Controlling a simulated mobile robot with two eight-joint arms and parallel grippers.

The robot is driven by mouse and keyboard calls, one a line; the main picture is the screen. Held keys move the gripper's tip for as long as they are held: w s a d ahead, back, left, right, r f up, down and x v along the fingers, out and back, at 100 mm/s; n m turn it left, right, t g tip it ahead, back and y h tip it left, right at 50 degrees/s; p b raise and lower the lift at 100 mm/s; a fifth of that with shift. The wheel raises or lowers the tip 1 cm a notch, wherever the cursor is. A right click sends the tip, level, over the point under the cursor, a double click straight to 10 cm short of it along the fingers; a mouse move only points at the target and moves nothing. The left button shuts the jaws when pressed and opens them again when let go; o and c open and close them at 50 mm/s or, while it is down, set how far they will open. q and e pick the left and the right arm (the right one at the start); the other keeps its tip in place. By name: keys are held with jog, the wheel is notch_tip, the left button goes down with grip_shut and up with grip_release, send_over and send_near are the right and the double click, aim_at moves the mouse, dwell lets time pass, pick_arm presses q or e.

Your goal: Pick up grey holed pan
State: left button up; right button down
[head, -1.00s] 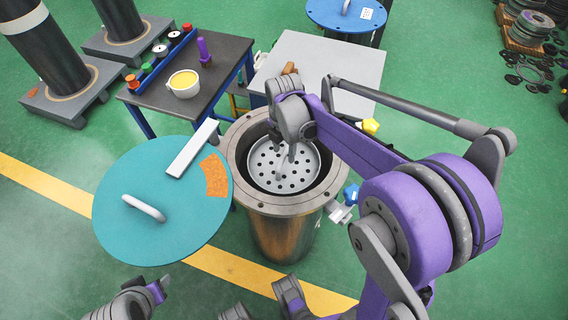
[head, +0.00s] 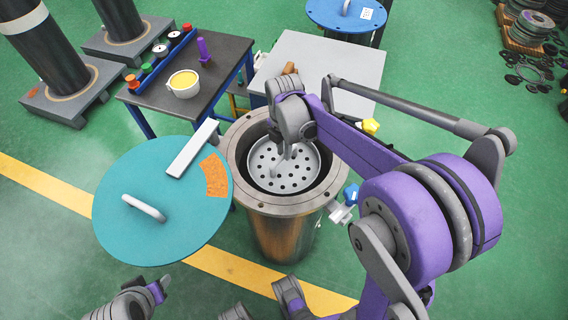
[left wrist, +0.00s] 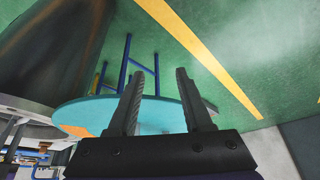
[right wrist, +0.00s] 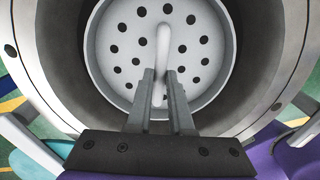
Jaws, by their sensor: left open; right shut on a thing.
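The grey holed pan (head: 304,178) is a round light-grey dish with dark holes and an upright bar handle. It sits inside the open flanged metal cylinder (head: 275,235), below the rim. My right gripper (head: 288,152) reaches down into the cylinder from above. In the right wrist view its fingers (right wrist: 160,78) are shut on the handle of the pan (right wrist: 205,70), one on each side. Whether the pan is clear of its seat cannot be told. My left gripper (left wrist: 157,78) is open and empty; in the head view it (head: 158,288) is at the bottom left, away from the pan.
A teal round lid (head: 130,235) with a handle lies left of the cylinder, close to its rim. A dark table (head: 215,80) with a yellow-filled pot (head: 184,84) stands behind it. A pale table (head: 320,60) is behind the cylinder. The cylinder's flange (head: 240,190) surrounds the pan closely.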

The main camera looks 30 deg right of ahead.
jog(key=shift+r, duration=0.15)
dwell(0.3)
jog(key=shift+r+p, duration=1.55)
jog(key=shift+r, duration=0.35)
